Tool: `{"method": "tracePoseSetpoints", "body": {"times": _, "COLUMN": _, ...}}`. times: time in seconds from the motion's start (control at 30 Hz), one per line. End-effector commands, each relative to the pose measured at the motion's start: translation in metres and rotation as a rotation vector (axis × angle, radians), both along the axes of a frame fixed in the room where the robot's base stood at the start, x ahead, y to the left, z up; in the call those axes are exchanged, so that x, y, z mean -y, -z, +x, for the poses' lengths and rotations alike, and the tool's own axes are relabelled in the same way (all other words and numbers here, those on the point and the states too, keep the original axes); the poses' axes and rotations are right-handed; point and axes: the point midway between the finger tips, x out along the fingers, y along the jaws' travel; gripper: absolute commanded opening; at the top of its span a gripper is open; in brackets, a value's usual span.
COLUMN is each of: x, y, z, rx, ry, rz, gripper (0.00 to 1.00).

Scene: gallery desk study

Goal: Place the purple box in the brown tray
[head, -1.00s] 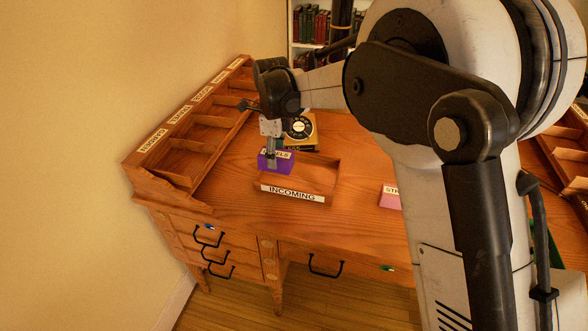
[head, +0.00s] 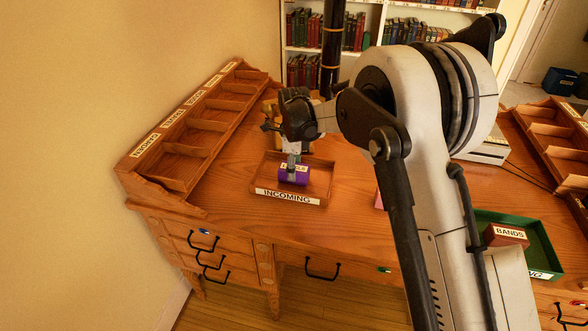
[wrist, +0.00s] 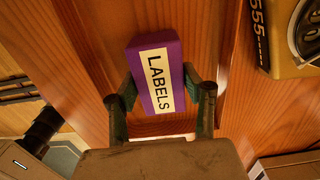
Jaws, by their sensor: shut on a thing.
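The purple box (head: 295,177) has a white label and reads LABELS in the wrist view (wrist: 172,43). My gripper (head: 292,168) is shut on its sides; the fingers also show in the wrist view (wrist: 160,84). The brown wooden tray (head: 263,177) stands on the desk with an INCOMING label on its front. In the head view the held box appears inside the tray's outline, near its middle. I cannot tell whether the box touches the tray floor. My gripper and wrist hide part of the tray's back.
A wooden sorter (head: 183,148) with several compartments lines the desk's left side. A yellow telephone (wrist: 285,45) is close by, behind the tray. A green tray (head: 545,250) with a brown BANDS box (head: 505,235) is at the right. Bare desk (head: 232,190) shows left of the tray.

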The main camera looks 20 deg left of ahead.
Motion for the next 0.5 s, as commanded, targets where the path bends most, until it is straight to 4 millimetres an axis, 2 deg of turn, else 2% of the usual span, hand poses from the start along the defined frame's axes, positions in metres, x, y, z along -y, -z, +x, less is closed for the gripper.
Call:
{"method": "tracePoseSetpoints", "body": {"times": 0.37, "x": -0.0001, "y": 0.0046, "z": -0.0002, "rx": 0.0, "ry": 0.0, "rz": 0.0, "gripper": 0.14}}
{"method": "tracePoseSetpoints", "body": {"times": 0.4, "x": -0.0001, "y": 0.0035, "z": -0.0001, "rx": 0.0, "ry": 0.0, "rz": 0.0, "gripper": 0.48}}
{"method": "tracePoseSetpoints", "body": {"times": 0.5, "x": -0.0001, "y": 0.0032, "z": -0.0002, "rx": 0.0, "ry": 0.0, "rz": 0.0, "gripper": 0.62}}
